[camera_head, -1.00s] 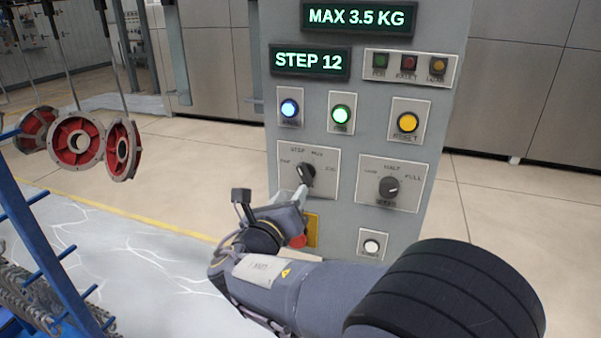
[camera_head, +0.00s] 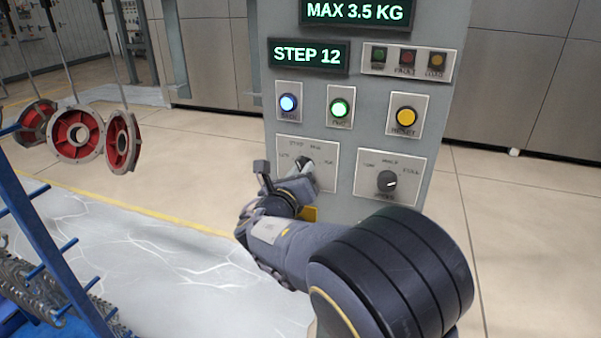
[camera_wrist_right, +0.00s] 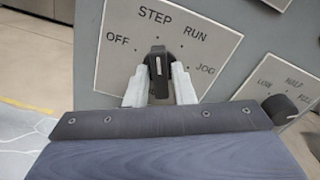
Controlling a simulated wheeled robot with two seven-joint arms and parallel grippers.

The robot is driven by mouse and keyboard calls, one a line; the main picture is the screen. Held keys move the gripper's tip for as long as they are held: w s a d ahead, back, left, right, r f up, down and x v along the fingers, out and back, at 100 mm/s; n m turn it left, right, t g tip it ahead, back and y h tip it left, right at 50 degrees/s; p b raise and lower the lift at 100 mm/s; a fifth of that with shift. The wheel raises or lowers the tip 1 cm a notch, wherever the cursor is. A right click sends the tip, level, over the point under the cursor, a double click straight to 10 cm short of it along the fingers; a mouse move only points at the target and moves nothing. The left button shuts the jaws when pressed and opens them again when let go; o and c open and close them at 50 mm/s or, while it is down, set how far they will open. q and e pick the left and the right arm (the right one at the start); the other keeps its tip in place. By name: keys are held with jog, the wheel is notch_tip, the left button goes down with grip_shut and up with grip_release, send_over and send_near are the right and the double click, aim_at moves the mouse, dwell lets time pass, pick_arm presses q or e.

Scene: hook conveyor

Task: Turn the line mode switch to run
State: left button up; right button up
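The line mode switch is a black knob on a grey plate (camera_wrist_right: 112,72) marked OFF, STEP, RUN and JOG. In the right wrist view its knob (camera_wrist_right: 158,66) has its white mark pointing up toward STEP. My right gripper (camera_wrist_right: 160,80) has one pale finger on each side of the knob, very close to it. Whether both fingers press on it I cannot tell. In the head view my right gripper (camera_head: 302,180) is at the switch plate (camera_head: 323,172) and partly covers it. My left gripper is not in view.
Red hanging parts (camera_head: 75,135) and a blue rack (camera_head: 45,245) are at left.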

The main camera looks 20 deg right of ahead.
grip_shut()
jog(key=shift+m+b, duration=5)
jog(key=shift+b, duration=0.1)
jog(key=shift+o, duration=1.9)
grip_release()
